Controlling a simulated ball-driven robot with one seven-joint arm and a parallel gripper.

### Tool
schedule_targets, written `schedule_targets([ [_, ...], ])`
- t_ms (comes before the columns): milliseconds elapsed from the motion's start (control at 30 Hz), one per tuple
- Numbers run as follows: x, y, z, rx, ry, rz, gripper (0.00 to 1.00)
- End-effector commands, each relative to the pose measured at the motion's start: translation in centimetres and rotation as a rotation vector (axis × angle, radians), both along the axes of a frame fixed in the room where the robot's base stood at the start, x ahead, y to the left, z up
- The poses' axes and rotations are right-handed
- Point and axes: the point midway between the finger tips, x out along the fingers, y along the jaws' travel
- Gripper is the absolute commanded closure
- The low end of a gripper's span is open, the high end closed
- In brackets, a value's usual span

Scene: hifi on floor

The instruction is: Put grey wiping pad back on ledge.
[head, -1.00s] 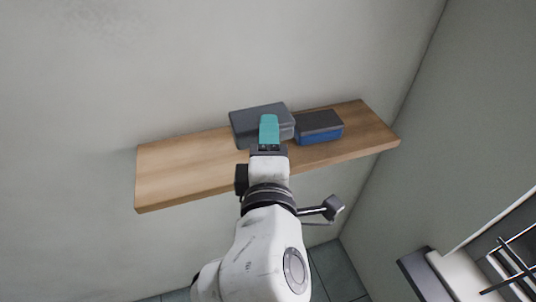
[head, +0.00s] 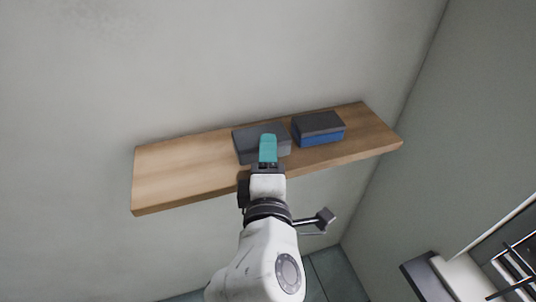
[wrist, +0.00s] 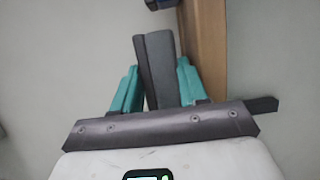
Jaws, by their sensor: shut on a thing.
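The grey wiping pad (head: 247,144) is a flat dark grey block in the head view, over the middle of the wooden ledge (head: 185,170). My gripper (head: 268,137) has its teal fingers shut on the pad. In the wrist view the pad (wrist: 158,70) stands between the two teal fingers of my gripper (wrist: 155,88), and the ledge (wrist: 208,50) shows just to its right as a brown strip. I cannot tell whether the pad touches the ledge. My gripper hides part of the pad in the head view.
A blue block with a dark grey top (head: 320,129) lies on the ledge close to the right of the pad. The ledge's left part and right end are bare. A wall is behind the ledge and another at its right end.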

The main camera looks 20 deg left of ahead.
Motion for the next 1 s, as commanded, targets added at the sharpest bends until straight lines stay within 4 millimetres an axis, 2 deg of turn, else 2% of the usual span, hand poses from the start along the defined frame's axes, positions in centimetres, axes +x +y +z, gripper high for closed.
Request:
schedule_targets([
  [333, 0.0, 0.0, -1.0, -0.002, 0.004, 0.000, 1.00],
  [367, 0.0, 0.0, -1.0, -0.003, 0.006, 0.000, 0.56],
  [467, 0.0, 0.0, -1.2, -0.004, 0.008, -0.001, 0.47],
  [600, 0.0, 0.0, -1.1, -0.005, 0.012, -0.001, 0.46],
  [767, -0.1, 0.0, 0.2, -0.006, 0.014, 0.000, 0.46],
  [800, -1.0, -0.2, -0.3, -0.007, 0.015, 0.000, 0.46],
  [1000, -5.3, -1.4, 0.0, -0.004, 0.007, 0.002, 0.46],
])
